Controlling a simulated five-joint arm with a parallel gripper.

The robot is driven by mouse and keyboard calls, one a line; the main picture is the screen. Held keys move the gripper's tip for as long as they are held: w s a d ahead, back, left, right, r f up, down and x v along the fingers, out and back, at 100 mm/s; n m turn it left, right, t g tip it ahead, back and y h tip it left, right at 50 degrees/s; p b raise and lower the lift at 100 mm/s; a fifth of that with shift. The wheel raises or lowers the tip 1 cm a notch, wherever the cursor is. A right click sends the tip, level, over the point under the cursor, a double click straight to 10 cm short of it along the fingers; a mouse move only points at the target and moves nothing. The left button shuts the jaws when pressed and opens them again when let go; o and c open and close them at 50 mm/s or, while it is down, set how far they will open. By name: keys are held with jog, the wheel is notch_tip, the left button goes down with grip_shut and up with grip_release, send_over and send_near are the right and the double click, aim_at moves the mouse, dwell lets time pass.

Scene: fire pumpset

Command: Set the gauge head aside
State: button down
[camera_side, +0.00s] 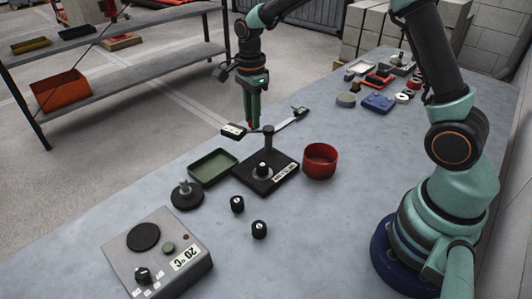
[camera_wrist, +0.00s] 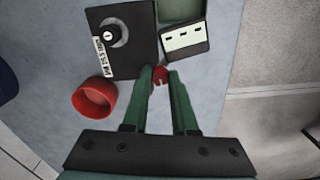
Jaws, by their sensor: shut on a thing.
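My gripper (camera_side: 252,124) is shut on the gauge head, of which a small red part (camera_wrist: 160,76) shows between the fingertips in the wrist view. The fingers hide most of it. In the side view my gripper points down, behind and left of the dark post (camera_side: 268,138) on the black base (camera_side: 282,181). The base carries a black knob with a grey ring and a white label. The base also shows at the upper left of the wrist view (camera_wrist: 98,56). I cannot tell whether the held part touches the post.
A white-faced block (camera_side: 233,131) is close left of my gripper. A green tray (camera_side: 213,166), red cup (camera_side: 320,161), two black knobs (camera_side: 237,204) and a grey box (camera_side: 160,250) stand nearby. Small items crowd the table's far end.

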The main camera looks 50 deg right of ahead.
jog(key=shift+w+d+r+m, duration=0.15)
jog(key=shift+w+d+m, duration=0.05)
jog(key=shift+m, duration=0.2)
jog(key=c, duration=0.7)
grip_release()
jog(key=shift+s, duration=0.1)
jog(key=shift+a, duration=0.1)
notch_tip(320, 180, up, 12)
